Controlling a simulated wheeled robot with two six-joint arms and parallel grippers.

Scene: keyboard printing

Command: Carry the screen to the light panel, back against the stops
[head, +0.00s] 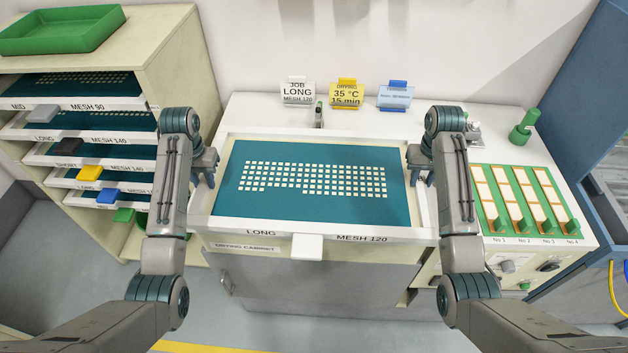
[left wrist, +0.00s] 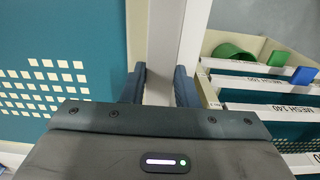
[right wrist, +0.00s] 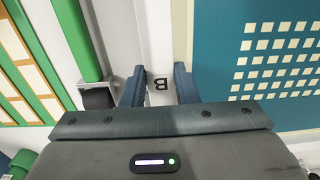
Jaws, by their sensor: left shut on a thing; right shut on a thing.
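The screen (head: 310,218) has a white frame, teal mesh with rows of pale key-shaped openings, and front labels "LONG" and "MESH 120". It is over the bench top above the drying cabinet; I cannot tell whether it touches the top. My left gripper (head: 207,165) is shut on its left frame bar, which shows in the left wrist view (left wrist: 170,45). My right gripper (head: 416,162) is shut on its right frame bar, marked "B" in the right wrist view (right wrist: 159,50). No light panel or stops can be made out; the screen may hide them.
A rack (head: 140,60) with several labelled screens stands at left, a green tray (head: 62,30) on top. Three signs, including the yellow one (head: 346,94), stand behind the screen. At right is a green-framed panel (head: 524,200) with numbered strips. A blue cabinet (head: 590,150) is beyond.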

